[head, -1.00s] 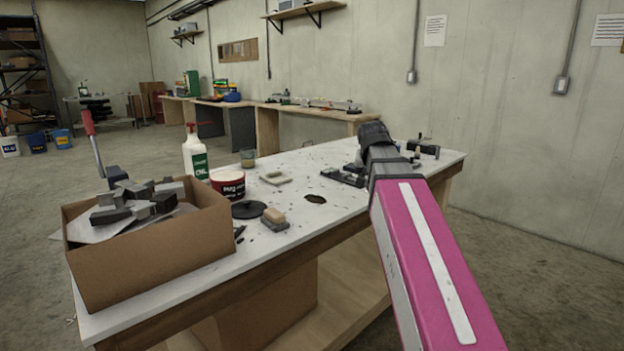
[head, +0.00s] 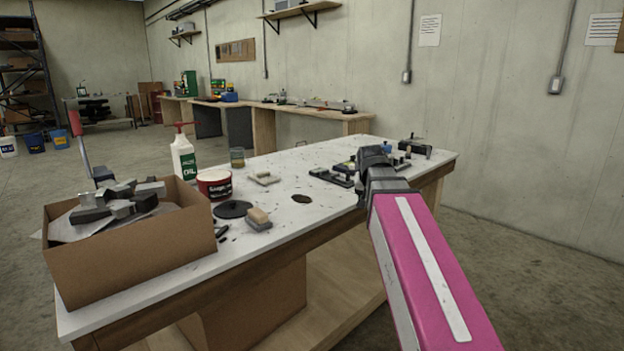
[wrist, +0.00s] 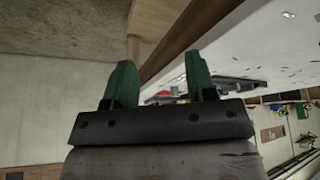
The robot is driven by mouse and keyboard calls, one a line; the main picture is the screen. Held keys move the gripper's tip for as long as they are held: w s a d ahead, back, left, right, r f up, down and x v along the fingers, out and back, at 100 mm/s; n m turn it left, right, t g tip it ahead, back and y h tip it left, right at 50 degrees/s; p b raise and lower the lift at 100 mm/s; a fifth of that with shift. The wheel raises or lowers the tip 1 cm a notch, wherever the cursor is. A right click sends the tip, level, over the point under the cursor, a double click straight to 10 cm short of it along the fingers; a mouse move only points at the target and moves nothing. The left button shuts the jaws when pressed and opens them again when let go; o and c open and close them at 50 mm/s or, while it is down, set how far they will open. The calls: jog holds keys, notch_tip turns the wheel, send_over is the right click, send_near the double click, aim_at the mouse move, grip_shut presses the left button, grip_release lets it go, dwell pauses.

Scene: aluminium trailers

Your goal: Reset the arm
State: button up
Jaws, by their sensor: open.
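My gripper shows in the wrist view (wrist: 160,85), with its two green fingers spread apart and nothing between them. In the head view my pink arm reaches up from the lower right, and its dark end lies in front of the right part of the white-topped workbench (head: 285,235). The fingers themselves are hidden in the head view. In the wrist view the picture is turned over, and the bench edge (wrist: 185,40) runs close beside and behind the fingers.
A cardboard box of metal pieces (head: 130,255) stands at the bench's near left. A white bottle (head: 185,158), a red tub (head: 214,185), a brush (head: 258,219) and dark tools (head: 331,177) are on the top. Bare floor lies to the right, before the wall.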

jog(key=s+f+n+g, duration=0.1)
jog(key=s+f, duration=0.3)
jog(key=f, duration=0.7)
jog(key=s+f+n+g+y, duration=0.1)
jog(key=s+f, duration=0.4)
jog(key=f, duration=0.6)
jog(key=s+f+g, duration=0.2)
jog(key=s+f, duration=0.2)
jog(key=f, duration=0.7)
jog(key=shift+s+n+g, duration=0.4)
